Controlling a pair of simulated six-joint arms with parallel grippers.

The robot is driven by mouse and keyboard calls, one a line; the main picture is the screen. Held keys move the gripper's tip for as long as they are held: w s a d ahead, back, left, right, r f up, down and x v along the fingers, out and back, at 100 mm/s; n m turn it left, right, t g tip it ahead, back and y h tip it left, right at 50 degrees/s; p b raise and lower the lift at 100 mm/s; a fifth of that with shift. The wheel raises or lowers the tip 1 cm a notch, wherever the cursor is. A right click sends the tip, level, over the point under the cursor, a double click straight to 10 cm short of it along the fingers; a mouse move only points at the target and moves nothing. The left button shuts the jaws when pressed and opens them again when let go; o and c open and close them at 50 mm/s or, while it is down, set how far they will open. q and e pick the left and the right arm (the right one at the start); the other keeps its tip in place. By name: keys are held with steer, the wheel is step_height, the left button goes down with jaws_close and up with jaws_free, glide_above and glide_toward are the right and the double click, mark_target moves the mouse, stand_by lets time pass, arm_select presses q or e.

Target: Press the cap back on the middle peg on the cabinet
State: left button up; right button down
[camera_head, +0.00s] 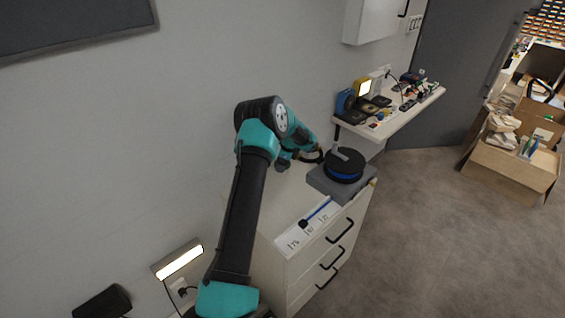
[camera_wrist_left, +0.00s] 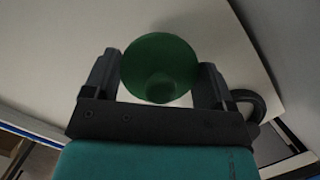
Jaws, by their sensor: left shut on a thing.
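My left gripper (camera_head: 316,156) hangs over the back part of the white cabinet (camera_head: 288,262), left of a black and blue round spool. In the left wrist view its two fingers (camera_wrist_left: 158,82) are on either side of a round dark green cap (camera_wrist_left: 160,52) and grip it. The cap's open or recessed side with a round inner shape faces the camera. In the head view the cap is hidden or too small to make out. I cannot make out the pegs in either view. My right gripper is not in view.
The spool (camera_head: 343,172) sits on a grey block (camera_head: 324,184) at the cabinet's right end. A blue stick with a black end (camera_head: 316,213) lies near the labelled front edge. A wall shelf (camera_head: 392,125) with tools stands behind. Cartons (camera_head: 512,168) are on the floor at right.

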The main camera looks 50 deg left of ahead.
arm_select(q)
steer(key=o, duration=0.9)
steer(key=shift+r, duration=3.5)
jaws_close()
steer(key=shift+f, duration=1.25)
